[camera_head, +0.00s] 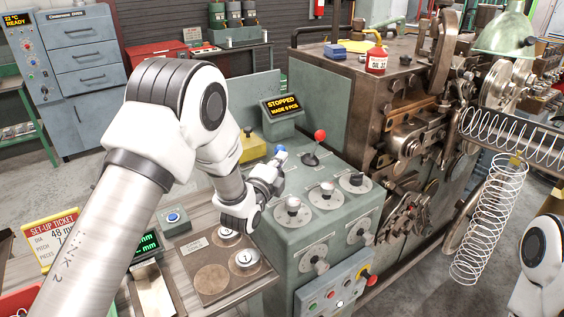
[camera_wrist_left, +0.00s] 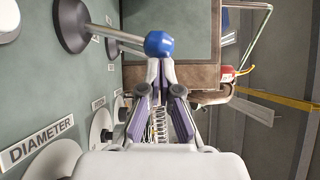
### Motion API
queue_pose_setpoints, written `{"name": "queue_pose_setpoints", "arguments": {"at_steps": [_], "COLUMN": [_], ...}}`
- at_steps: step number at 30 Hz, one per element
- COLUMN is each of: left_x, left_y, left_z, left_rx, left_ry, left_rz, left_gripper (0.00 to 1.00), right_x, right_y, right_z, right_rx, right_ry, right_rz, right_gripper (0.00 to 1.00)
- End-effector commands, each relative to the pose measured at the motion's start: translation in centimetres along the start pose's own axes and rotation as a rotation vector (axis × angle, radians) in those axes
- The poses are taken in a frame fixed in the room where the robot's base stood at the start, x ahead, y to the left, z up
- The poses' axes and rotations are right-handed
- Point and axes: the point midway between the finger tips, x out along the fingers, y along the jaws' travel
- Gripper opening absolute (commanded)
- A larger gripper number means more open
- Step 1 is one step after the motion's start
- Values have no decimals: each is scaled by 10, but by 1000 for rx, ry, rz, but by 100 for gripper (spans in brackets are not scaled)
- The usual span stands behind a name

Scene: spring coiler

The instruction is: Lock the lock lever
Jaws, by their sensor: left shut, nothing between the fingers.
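A lever with a blue ball knob (camera_head: 281,150) stands on the green control console (camera_head: 335,222); its name plate is not readable. In the left wrist view the blue knob (camera_wrist_left: 159,44) sits on a slanted metal rod with a dark round base. My left gripper (camera_head: 277,170) is beside this knob in the head view. In the wrist view its fingertips (camera_wrist_left: 160,66) are together just below the knob, with nothing between them; I cannot tell whether they touch it. My right gripper is out of view; only part of my right arm shows at the lower right edge.
A red-knobbed lever (camera_head: 320,135) stands right of the blue knob. Several dials (camera_head: 326,192) and a display reading STOPPED (camera_head: 281,106) are on the console. The coiling machine (camera_head: 330,85) rises behind it. A wooden bench (camera_head: 172,250) lies under my left arm.

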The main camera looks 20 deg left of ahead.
Motion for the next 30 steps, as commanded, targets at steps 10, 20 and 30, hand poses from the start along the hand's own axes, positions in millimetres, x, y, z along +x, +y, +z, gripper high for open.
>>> {"name": "queue_pose_setpoints", "arguments": {"at_steps": [10,20,30], "left_x": [16,31,38], "left_y": [-18,-19,-17], "left_z": [23,46,57], "left_rx": [-214,-422,-437], "left_ry": [-1,-1,-1], "left_rz": [139,279,291], "left_gripper": [0,0,0], "right_x": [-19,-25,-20], "right_y": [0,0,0], "right_z": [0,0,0], "right_rx": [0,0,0], "right_ry": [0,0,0], "right_rz": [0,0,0], "right_gripper": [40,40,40]}}
